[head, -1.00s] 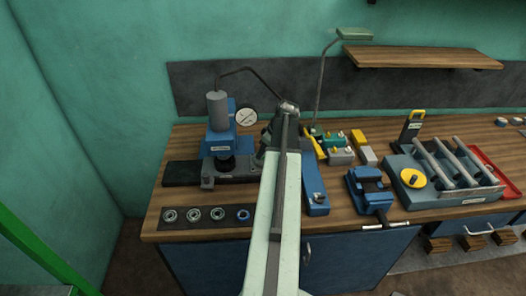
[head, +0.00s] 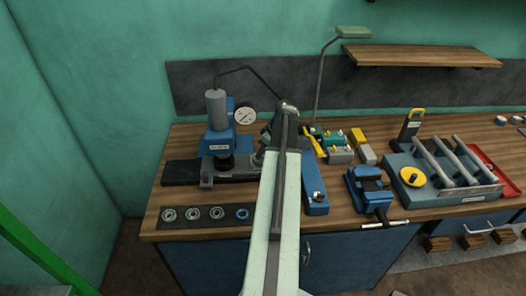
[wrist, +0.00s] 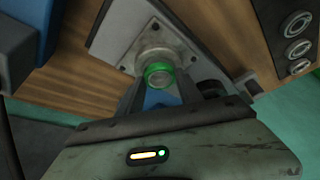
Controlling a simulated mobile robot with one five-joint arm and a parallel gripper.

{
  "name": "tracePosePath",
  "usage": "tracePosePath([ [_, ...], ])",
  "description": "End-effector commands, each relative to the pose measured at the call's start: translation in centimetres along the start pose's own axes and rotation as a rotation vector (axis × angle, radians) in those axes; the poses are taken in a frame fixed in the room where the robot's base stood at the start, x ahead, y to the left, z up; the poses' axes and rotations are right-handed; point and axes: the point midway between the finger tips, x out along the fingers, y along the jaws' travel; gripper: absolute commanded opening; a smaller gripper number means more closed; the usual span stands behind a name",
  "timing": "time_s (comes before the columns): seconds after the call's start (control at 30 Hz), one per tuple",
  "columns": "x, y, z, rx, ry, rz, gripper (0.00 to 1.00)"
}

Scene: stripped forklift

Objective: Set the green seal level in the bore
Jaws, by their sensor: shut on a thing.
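The green seal (wrist: 158,72) is a short bright green ring in the wrist view. My gripper (wrist: 158,82) is shut on it, one dark finger at each side. The seal sits right at a round grey metal boss (wrist: 154,52) on a pale plate (wrist: 122,30). The bore is hidden behind the seal, and I cannot tell whether the seal touches it, is level or has entered it. In the head view my gripper is mostly hidden behind my arm, by the grey fixture (head: 235,170); the green seal does not show there.
A blue press with a gauge (head: 245,116) stands left of my arm. A dark strip (head: 205,218) at the bench's front left holds several rings, one blue (head: 242,214). Right of my arm are a blue block (head: 315,190), a blue vise (head: 370,192) and a rod tray (head: 450,185).

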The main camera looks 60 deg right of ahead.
Motion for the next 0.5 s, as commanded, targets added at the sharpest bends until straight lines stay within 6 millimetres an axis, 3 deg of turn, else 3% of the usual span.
tracePosePath([
  [0.5,0.55,-0.04,0.15,-0.001,0.0,0.0,0.04],
])
